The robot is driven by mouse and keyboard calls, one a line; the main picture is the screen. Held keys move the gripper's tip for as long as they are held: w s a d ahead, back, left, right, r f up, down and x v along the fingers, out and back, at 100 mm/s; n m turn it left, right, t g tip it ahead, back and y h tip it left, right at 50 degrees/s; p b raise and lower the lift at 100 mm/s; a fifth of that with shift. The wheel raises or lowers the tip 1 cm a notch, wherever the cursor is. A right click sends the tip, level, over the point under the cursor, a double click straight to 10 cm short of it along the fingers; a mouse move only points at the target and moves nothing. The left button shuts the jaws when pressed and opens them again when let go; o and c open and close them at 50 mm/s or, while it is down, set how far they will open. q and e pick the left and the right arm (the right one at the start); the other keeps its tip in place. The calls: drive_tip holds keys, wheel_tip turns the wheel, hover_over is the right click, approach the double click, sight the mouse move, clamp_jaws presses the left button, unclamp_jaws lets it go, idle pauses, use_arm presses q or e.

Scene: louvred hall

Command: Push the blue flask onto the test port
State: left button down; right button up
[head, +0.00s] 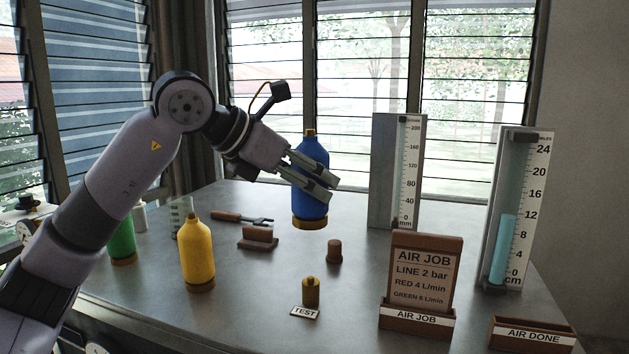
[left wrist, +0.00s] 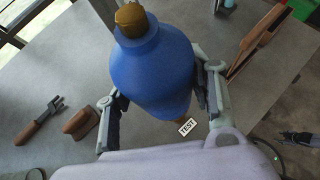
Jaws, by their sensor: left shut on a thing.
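The blue flask (head: 310,170) has a brass cap and a brown base ring. My left gripper (head: 318,182) is shut on its body and holds it upright above the table. In the left wrist view the flask (left wrist: 152,70) sits between the two fingers of the left gripper (left wrist: 160,105). The test port (head: 311,291) is a small brass fitting on the table behind the TEST label (head: 305,313). The flask is above and behind the port, apart from it. In the left wrist view the port is mostly hidden near the TEST label (left wrist: 188,127).
A yellow flask (head: 196,252) and a green flask (head: 122,242) stand left. A small brown stopper (head: 334,251) stands behind the port. The AIR JOB card holder (head: 416,318) and AIR DONE tray (head: 533,336) are right. Two tall gauges (head: 396,170) (head: 516,205) stand behind them.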

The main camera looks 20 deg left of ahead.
sight(295, 221)
use_arm(q)
drive_tip(key=shift+s+a+f+b, duration=0.15)
drive_tip(key=shift+s+f+b, duration=0.15)
drive_tip(key=shift+f+b, duration=0.15)
drive_tip(key=shift+s+a+f+b, duration=0.15)
drive_tip(key=shift+s+f+b, duration=0.15)
drive_tip(key=shift+f, duration=0.25)
drive_tip(key=shift+w+d+f+b, duration=0.15)
drive_tip(key=shift+w+f+b, duration=0.1)
drive_tip(key=shift+f+b, duration=0.35)
drive_tip(key=f, duration=0.1)
drive_tip(key=b, duration=0.1)
drive_tip(key=w+f, duration=0.1)
drive_tip(key=shift+d+f+b, duration=0.3)
drive_tip(key=shift+d, duration=0.05)
drive_tip(key=shift+a+f+b, duration=0.1)
drive_tip(key=shift+f+b, duration=0.45)
drive_tip(key=shift+f, duration=0.15)
drive_tip(key=shift+s+a+f, duration=0.1)
drive_tip(key=shift+s, duration=0.05)
drive_tip(key=shift+s+f+b, duration=0.1)
drive_tip(key=shift+f+b, duration=0.15)
drive_tip(key=shift+b, duration=0.15)
drive_tip(key=shift+f, duration=0.15)
drive_tip(key=shift+s, duration=0.1)
use_arm(e)
wheel_tip(295, 221, down, 7)
drive_tip(key=s+a, duration=0.2)
drive_tip(key=shift+s, duration=0.2)
